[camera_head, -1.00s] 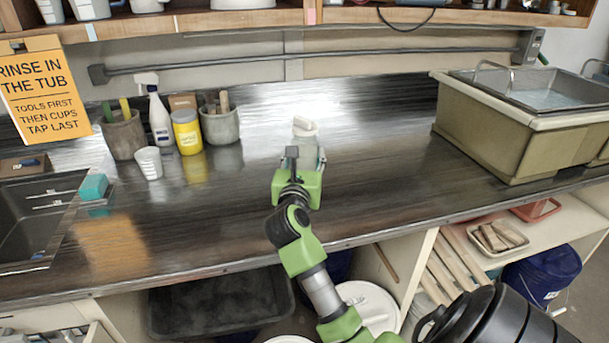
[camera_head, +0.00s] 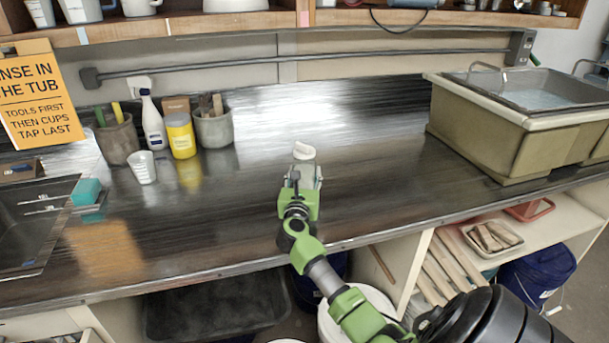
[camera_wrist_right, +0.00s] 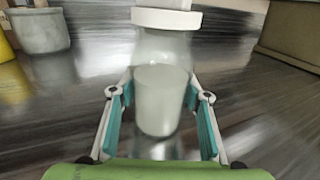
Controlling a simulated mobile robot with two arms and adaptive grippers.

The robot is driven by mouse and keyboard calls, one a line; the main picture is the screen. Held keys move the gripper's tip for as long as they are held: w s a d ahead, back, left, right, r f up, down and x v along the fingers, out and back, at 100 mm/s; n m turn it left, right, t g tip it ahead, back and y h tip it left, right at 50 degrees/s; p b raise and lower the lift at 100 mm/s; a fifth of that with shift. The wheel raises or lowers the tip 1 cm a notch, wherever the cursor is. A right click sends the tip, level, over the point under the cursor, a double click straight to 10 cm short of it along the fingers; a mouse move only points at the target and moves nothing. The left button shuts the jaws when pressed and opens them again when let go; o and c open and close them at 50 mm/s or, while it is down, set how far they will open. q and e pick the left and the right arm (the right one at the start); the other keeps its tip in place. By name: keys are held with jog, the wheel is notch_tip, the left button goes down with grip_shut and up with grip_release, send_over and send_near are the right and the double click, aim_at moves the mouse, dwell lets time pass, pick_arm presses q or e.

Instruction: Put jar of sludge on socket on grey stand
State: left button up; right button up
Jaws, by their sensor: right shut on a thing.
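A clear jar of pale grey sludge (camera_wrist_right: 160,95) with a white lid (camera_wrist_right: 167,18) fills the middle of the right wrist view, lid end up. My right gripper (camera_wrist_right: 160,108) is shut around the jar's body, with a teal-padded finger on each side. In the head view the jar's white lid (camera_head: 303,150) shows just past my right gripper (camera_head: 303,176), over the middle of the dark counter. Most of the jar is hidden there by the gripper. Whether the jar touches the counter is hard to tell. No grey stand or socket is in view. My left gripper is not in view.
The dark counter (camera_head: 350,180) is clear around the jar. At the back left stand a yellow tub (camera_head: 181,135), a spray bottle (camera_head: 153,125), tool pots and a white cup (camera_head: 142,168). A sink (camera_head: 35,230) lies left. A large tub (camera_head: 475,130) stands right.

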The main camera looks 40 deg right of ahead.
jog(key=shift+r, duration=0.15)
jog(key=o, duration=1.5)
jog(key=shift+f, duration=0.2)
jog(key=shift+c, duration=0.2)
